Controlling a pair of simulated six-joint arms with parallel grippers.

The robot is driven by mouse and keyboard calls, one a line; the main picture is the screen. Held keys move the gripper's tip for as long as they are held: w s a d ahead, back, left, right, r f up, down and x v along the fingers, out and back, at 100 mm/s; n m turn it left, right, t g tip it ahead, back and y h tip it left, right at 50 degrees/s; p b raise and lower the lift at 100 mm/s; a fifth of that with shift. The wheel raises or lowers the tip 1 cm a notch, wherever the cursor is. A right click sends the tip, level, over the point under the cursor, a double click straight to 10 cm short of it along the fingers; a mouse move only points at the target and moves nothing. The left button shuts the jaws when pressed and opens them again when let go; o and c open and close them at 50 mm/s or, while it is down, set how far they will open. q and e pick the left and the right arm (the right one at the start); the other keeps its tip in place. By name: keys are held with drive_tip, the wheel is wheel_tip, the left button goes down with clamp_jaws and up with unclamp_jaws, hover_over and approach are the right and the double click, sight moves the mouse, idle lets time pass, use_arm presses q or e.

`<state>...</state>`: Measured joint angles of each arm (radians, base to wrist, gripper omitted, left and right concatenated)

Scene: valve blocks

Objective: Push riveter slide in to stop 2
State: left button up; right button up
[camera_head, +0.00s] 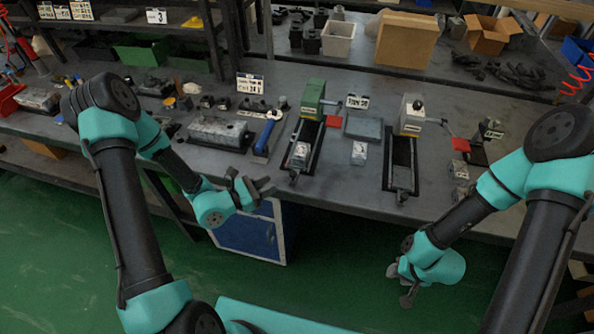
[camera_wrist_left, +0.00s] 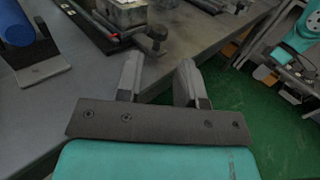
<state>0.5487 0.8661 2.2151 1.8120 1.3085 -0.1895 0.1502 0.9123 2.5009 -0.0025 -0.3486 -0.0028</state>
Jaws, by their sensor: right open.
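Two rail devices stand on the bench, and I cannot tell from their labels which is the riveter. One has a green head (camera_head: 313,99) and a dark rail with a silver slide block (camera_head: 299,155) at its near end. The other has a grey head (camera_head: 411,114) and a dark rail (camera_head: 401,160) with a knob at its near end. My left gripper (camera_head: 262,188) is open and empty, in front of the bench edge, left of the green-headed device. In the left wrist view, its fingers (camera_wrist_left: 158,80) are apart below a slide block (camera_wrist_left: 124,12) and knob. My right gripper (camera_head: 402,289) is open, low in front of the bench.
A blue-handled tool (camera_head: 266,135) stands left of the green-headed device; a grey vise-like block (camera_head: 218,133) is further left. A flat grey plate (camera_head: 363,129) lies between the devices. Boxes (camera_head: 407,40) stand behind. The green floor in front is clear.

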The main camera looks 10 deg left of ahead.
sight(290, 175)
use_arm(q)
drive_tip(key=x, duration=1.1)
drive_tip(key=shift+f, duration=0.1)
drive_tip(key=shift+c, duration=0.3)
clamp_jaws()
